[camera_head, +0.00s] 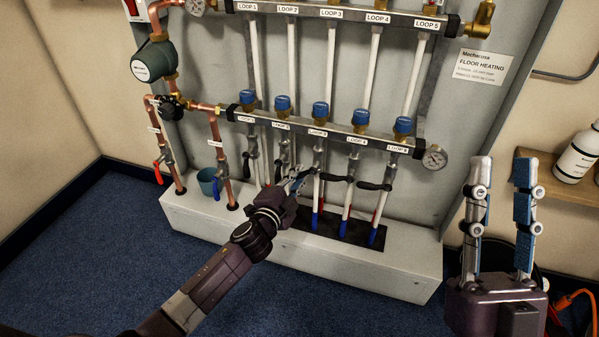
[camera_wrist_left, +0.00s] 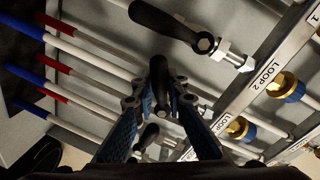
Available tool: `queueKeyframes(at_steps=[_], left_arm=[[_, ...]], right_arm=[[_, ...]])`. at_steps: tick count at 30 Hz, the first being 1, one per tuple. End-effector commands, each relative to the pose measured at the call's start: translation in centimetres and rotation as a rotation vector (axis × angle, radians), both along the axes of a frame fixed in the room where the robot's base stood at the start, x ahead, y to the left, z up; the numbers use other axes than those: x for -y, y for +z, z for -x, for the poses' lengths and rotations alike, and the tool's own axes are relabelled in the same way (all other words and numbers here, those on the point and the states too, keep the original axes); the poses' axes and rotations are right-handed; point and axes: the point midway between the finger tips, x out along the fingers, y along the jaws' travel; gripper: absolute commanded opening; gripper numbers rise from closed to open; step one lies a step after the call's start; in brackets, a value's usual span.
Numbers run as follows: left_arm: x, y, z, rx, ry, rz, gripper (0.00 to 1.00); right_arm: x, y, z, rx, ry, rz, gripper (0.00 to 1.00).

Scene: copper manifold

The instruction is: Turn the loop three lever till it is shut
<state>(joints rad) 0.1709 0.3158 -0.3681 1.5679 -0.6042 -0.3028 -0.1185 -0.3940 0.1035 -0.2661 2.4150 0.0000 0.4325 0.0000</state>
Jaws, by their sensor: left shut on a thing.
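The loop three lever (camera_wrist_left: 159,80) is a black handle between my left gripper's blue-padded fingers in the left wrist view. My left gripper (camera_head: 296,178) reaches the lever row in the head view and is shut on this handle. The handle lies at an angle across its pipe; its valve is largely hidden by the fingers. The loop three label (camera_head: 318,133) is on the lower manifold bar. My right gripper (camera_head: 503,170) is open and empty, held upright at the right, away from the manifold.
The loop two lever (camera_wrist_left: 170,24) runs close beside the held one. The loop four lever (camera_head: 334,178) and loop five lever (camera_head: 374,186) stand sideways. A white ledge (camera_head: 390,270) lies beneath the pipes. A shelf (camera_head: 565,190) with a bottle (camera_head: 579,154) is at the right.

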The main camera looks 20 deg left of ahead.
Motion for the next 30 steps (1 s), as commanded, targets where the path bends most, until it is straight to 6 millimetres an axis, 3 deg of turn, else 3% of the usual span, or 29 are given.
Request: queueKeyframes(at_steps=[6, 12, 21, 30], left_arm=[[-0.1, 0.8, 0.0, 0.003, -0.001, -0.122, 0.0], [-0.2, 1.3, 0.0, 0.007, -0.001, -0.241, 0.0], [-0.3, 1.9, 0.0, 0.014, -0.002, -0.405, 0.0], [-0.3, 2.2, 0.0, 0.018, -0.002, -0.502, 0.0]], right_arm=[[-0.6, -4.5, -4.5, -0.292, -0.017, 0.086, 0.31], [-0.5, -9.7, -6.9, -0.546, -0.031, 0.157, 0.31], [0.2, -16.7, -7.6, -0.858, -0.047, 0.24, 0.31], [0.9, -20.8, -6.8, -1.033, -0.056, 0.283, 0.31]])
